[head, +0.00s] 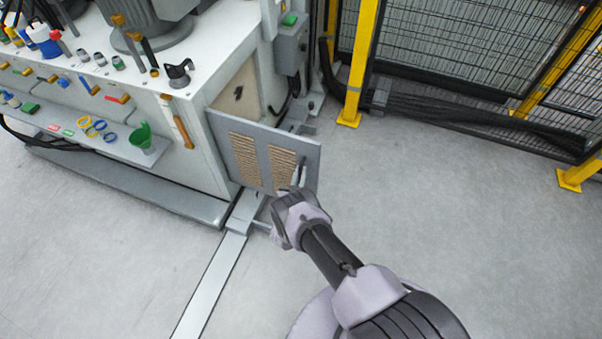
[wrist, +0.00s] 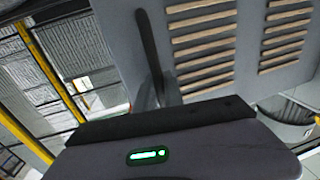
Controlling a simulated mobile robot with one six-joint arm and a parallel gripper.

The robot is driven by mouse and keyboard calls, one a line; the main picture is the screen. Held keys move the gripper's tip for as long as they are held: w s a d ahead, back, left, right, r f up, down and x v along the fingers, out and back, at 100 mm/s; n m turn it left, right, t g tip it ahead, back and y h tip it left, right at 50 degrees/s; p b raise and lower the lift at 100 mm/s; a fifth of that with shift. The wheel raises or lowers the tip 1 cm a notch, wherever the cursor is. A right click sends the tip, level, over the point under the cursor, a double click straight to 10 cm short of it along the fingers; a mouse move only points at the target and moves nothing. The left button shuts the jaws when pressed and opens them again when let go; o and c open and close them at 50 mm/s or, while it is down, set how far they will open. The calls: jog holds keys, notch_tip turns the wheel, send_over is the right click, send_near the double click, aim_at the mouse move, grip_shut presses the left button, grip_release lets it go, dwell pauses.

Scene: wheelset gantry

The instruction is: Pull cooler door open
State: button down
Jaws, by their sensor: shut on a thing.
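The cooler door (head: 246,153) is a grey panel with two columns of tan louvre slats. It stands partly open, swung out from the white machine cabinet, and the tan opening (head: 238,93) shows behind it. My gripper (head: 297,178) is at the door's right side, shut on the door handle. In the wrist view the dark upright handle (wrist: 149,45) runs down to my gripper (wrist: 158,92), beside the slats of the door (wrist: 205,45). The fingertips are partly hidden by the wrist body.
The white machine (head: 190,125) carries tools and a side shelf (head: 100,140) at left. Yellow fence posts (head: 362,60) and mesh panels stand at the back right. A flat rail (head: 212,285) lies on the floor. The grey floor (head: 450,200) at right is clear.

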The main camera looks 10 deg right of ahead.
jog(key=shift+s+a, duration=0.15)
jog(key=shift+s, duration=0.1)
jog(key=c, duration=1.5)
grip_release()
jog(key=shift+o, duration=0.2)
jog(key=p+v, duration=0.3)
jog(key=v, duration=1.4)
jog(key=shift+s+p, duration=0.2)
jog(key=shift+p, duration=0.1)
jog(key=shift+a, duration=0.1)
